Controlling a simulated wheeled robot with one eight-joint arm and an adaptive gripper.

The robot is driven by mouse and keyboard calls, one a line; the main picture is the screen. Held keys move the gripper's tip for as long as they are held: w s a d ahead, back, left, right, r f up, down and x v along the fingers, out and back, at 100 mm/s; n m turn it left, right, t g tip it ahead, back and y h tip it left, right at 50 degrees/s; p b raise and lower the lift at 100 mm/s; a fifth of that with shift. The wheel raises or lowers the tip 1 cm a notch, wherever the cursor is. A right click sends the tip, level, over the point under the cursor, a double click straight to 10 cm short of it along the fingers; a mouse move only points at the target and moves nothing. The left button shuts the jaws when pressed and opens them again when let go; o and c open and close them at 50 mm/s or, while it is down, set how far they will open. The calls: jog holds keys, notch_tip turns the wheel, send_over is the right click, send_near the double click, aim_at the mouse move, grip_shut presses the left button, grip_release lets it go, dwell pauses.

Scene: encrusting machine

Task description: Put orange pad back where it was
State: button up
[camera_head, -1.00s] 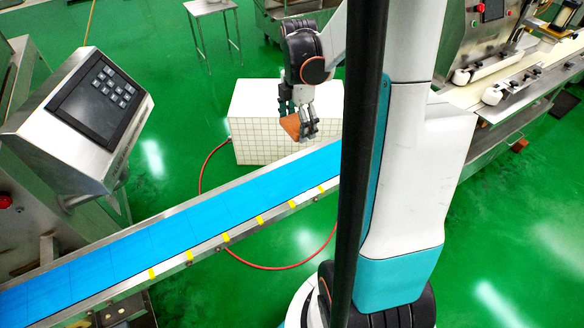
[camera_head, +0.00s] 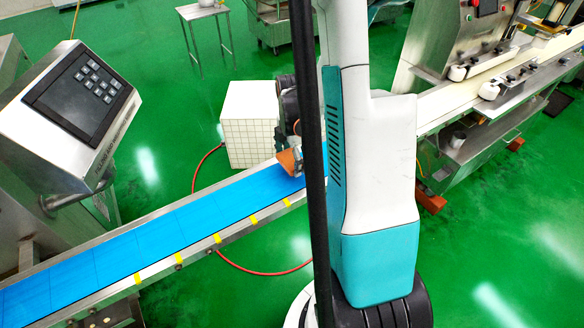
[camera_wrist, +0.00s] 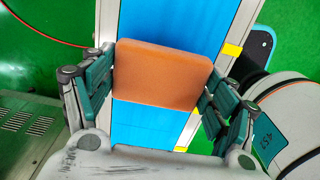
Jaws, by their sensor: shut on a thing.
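The orange pad (camera_wrist: 160,75) is a flat, rounded square block. It is held between the two fingers of my gripper (camera_wrist: 158,90) in the wrist view, with the blue conveyor belt (camera_wrist: 150,125) behind it. In the head view the pad (camera_head: 289,161) shows at the far end of the belt (camera_head: 150,235), close to its edge. I cannot tell whether it touches the belt. My gripper there is mostly hidden behind the dark column and my arm.
A white tiled block (camera_head: 248,128) stands just behind the conveyor. A control panel (camera_head: 82,95) stands at left, above the belt. A steel machine with a conveyor (camera_head: 480,95) is at right. A red hose (camera_head: 207,160) loops on the green floor.

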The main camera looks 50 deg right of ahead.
aim_at(292, 166)
jog(key=shift+f+b, duration=0.55)
jog(key=shift+f, duration=1.25)
jog(key=shift+f, duration=0.1)
jog(key=o, duration=1.2)
notch_tip(292, 166, up, 12)
jog(key=p, duration=0.4)
